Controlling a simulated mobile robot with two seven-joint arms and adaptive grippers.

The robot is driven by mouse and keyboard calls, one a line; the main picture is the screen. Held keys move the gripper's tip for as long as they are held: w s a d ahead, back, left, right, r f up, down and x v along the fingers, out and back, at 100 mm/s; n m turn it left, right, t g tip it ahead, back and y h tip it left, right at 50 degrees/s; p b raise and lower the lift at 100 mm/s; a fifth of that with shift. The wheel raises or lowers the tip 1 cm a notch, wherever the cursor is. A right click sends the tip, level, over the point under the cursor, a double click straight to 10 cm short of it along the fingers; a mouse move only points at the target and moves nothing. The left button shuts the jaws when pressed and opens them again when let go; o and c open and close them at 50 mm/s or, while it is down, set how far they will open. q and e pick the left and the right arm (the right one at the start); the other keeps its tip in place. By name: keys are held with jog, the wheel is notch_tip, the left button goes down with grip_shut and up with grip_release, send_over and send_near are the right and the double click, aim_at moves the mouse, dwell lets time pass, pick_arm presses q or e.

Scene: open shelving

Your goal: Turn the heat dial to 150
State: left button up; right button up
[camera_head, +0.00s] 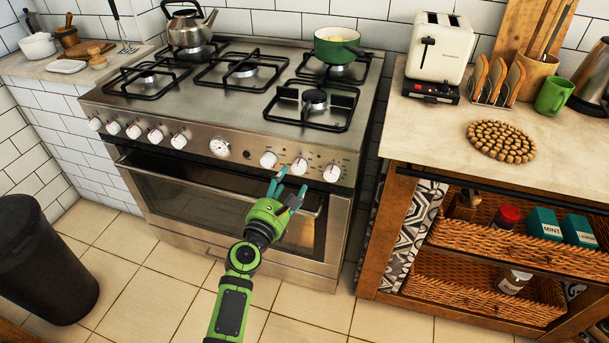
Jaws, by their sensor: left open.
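A steel stove (200,165) has a row of white knobs along its front panel. A larger round dial (220,148) with a marked face sits near the middle. To its right are three white knobs: an inner one (268,160), a middle one (300,165) and an outer one (332,173). Printed numbers are too small to read, so I cannot tell which of these is the heat dial. My left gripper (290,183) is open and empty, just below and in front of the inner and middle right knobs. Contact with a knob is not visible. My right gripper is not in view.
An oven handle (165,178) runs below the panel, close to my left gripper. A kettle (187,25) and a green pot (337,46) stand on the hob. A counter with a toaster (438,48) is at right, a dark bin (45,265) at left. The floor between is clear.

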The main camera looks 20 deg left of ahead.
aim_at(297, 170)
pick_arm(q)
jog(key=w, duration=0.4)
jog(key=shift+d+f+b, duration=0.1)
jog(key=shift+d+b, duration=0.05)
jog(key=shift+b, duration=0.15)
jog(key=shift+w+d, duration=0.1)
jog(key=shift+w, duration=0.4)
jog(key=c, duration=1.1)
jog(key=shift+c, duration=0.2)
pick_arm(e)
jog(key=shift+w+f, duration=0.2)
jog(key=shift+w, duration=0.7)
